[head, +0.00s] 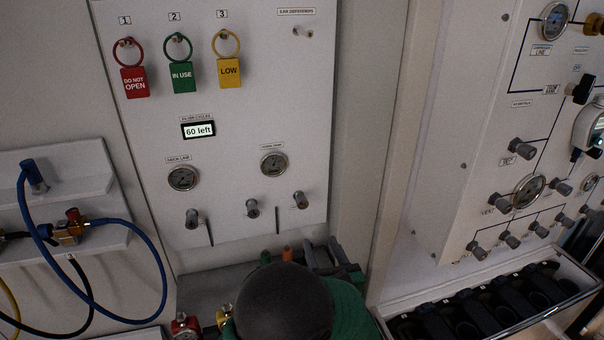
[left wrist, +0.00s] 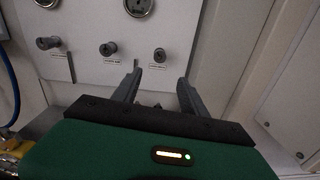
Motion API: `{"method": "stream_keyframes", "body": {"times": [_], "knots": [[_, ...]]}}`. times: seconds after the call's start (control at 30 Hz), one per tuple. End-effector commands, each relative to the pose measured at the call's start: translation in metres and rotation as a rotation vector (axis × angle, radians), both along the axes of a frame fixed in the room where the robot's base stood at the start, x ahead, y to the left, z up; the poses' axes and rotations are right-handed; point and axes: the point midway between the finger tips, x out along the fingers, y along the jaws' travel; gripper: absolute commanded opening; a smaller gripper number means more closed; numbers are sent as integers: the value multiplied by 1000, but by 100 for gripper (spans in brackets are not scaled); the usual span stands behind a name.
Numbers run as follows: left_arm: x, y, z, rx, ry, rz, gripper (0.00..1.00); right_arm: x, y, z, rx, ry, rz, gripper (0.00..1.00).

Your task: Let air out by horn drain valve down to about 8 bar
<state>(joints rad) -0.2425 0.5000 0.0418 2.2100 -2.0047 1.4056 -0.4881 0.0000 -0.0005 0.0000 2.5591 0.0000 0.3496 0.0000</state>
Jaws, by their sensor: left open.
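The white panel (head: 235,130) has three grey valve knobs in a row near its lower edge: left (head: 192,218), middle (head: 253,208) and right (head: 300,200). Their labels are too small to read, so I cannot tell which is the horn drain valve. Above them are a left gauge (head: 183,178) and a right gauge (head: 273,163); their readings are not legible. My left gripper (head: 322,248) is open and empty, below the right knob. In the left wrist view its fingers (left wrist: 157,82) point up towards the panel, apart from the right knob (left wrist: 160,55).
Red, green and yellow tags (head: 182,77) hang above a display reading "60 left" (head: 198,130). Blue hoses (head: 95,300) hang at left. Another panel (head: 490,140) with valves and gauges stands at right, above a black slotted tray (head: 490,300). My dark arm link hides part of the lower shelf.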

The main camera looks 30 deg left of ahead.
Motion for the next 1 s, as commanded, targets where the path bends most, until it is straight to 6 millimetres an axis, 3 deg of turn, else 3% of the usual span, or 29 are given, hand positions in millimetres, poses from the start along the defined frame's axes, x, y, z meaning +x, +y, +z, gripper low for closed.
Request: {"method": "stream_keyframes", "body": {"times": [0.03,0.23,0.73,1.0], "knots": [[-2,0,6,28,39,-8,51,0,0,16,0,1,0,36],[6,11,-3,56,69,-14,51,-1,0,16,0,3,0,36],[90,102,-1,53,66,-14,51,-1,0,44,0,2,0,36],[112,123,-3,54,66,-15,51,-1,0,49,0,2,0,36]]}}
